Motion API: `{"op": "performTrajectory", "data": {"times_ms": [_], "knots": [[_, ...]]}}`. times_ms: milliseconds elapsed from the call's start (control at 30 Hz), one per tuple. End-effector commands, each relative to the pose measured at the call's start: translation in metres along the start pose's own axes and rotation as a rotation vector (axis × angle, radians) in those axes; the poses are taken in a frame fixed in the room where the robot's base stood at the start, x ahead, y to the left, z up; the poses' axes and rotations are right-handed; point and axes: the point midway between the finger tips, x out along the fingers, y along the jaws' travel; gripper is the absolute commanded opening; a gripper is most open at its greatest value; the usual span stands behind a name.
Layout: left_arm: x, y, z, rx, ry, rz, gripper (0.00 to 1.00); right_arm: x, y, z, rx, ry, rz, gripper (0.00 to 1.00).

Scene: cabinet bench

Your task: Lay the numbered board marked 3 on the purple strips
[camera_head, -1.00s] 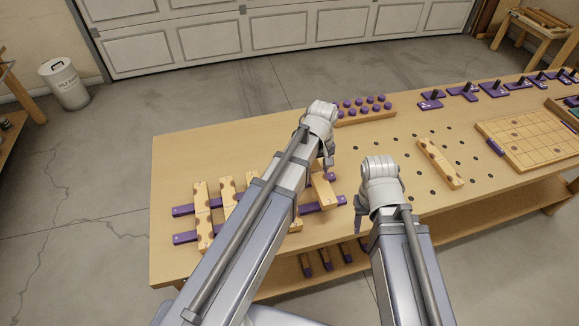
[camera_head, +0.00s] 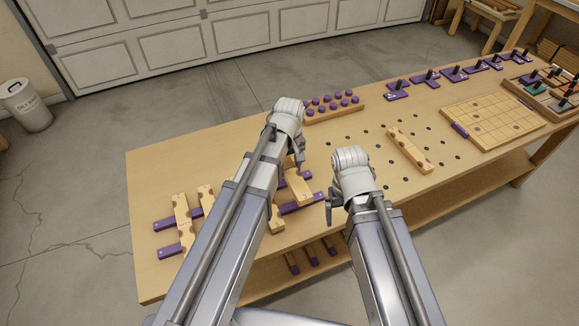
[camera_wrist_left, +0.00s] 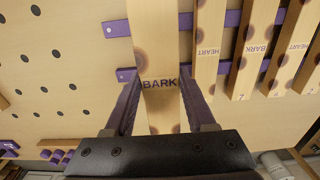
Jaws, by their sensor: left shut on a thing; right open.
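My left gripper (camera_head: 297,165) is shut on a wooden board (camera_head: 299,188) with dark round marks at the right end of the purple strips (camera_head: 302,203). In the left wrist view the held board (camera_wrist_left: 158,58) reads BARK and crosses over both purple strips (camera_wrist_left: 118,28). It looks wider than its neighbours there, so nearer the camera; whether it touches the strips I cannot tell. Several other boards (camera_head: 182,222) lie across the strips to its left, partly hidden by my left arm. No number 3 is readable on the held board. My right gripper (camera_head: 331,205) is open and empty.
A similar wooden board (camera_head: 409,150) lies among the bench holes to the right. Behind are a block with purple knobs (camera_head: 333,107) and a row of purple pieces with dark posts (camera_head: 425,79). A gridded board (camera_head: 490,122) lies far right.

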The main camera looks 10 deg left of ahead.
Motion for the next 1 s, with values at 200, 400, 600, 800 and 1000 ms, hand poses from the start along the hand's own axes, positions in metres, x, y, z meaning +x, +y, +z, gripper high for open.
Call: {"op": "performTrajectory", "data": {"times_ms": [200,400,600,800,1000], "knots": [[0.006,0.0,0.0,0.0,0.0,0.0,0.0,0.006,-0.001,0.0,0.0,0.0,0.0,0.91],[0.006,0.0,0.0,0.0,0.0,0.0,0.0,0.005,-0.001,0.0,0.0,0.0,0.0,0.91],[0.011,0.0,0.0,0.0,0.0,0.0,0.0,0.011,-0.001,-0.001,0.0,0.0,0.0,0.91],[0.026,0.0,0.0,0.0,0.0,0.0,0.0,0.026,-0.003,-0.002,0.0,0.0,0.0,0.91],[0.048,0.0,0.0,0.0,0.0,0.0,0.0,0.048,-0.004,-0.003,0.0,0.0,0.0,0.91]]}}
